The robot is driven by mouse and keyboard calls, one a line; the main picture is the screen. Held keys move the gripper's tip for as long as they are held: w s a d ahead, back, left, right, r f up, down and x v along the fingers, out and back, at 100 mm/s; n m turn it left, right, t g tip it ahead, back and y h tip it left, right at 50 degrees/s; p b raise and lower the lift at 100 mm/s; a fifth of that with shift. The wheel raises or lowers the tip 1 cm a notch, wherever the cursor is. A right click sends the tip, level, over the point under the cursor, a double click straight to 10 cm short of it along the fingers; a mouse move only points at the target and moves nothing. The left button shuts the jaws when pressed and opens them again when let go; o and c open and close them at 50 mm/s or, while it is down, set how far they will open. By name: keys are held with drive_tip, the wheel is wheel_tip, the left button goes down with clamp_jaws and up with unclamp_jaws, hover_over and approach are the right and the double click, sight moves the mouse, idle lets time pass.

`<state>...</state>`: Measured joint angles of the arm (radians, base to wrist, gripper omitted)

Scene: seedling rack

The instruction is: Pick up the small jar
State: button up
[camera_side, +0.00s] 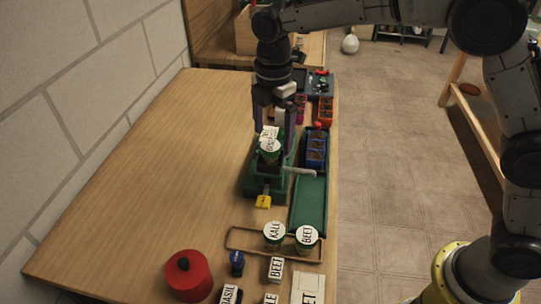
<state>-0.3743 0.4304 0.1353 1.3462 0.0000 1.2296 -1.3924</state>
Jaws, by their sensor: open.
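My gripper (274,122) points down over the green stand (252,184) near the middle of the table, with its fingers apart. A small green jar with a white lettered lid (269,149) stands on the green stand, between or just below the fingertips; I cannot tell whether the fingers touch it. Another white label shows just behind its lid. Two more small jars stand nearer the camera, one with a KALE lid (274,232) and one with a BEET lid (306,235). Which jar is the task's small jar is not clear from the picture.
A green tray (309,203) lies right of the stand, with a blue seedling pot block (316,146) behind it. A wooden frame (243,247) surrounds the KALE and BEET jars. A red canister (187,273) and label cards (276,269) are in front. The table's left side is clear.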

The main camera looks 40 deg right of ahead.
sight(272, 144)
drive_tip(key=shift+w+f, duration=0.1)
drive_tip(key=shift+f, duration=1.4)
clamp_jaws()
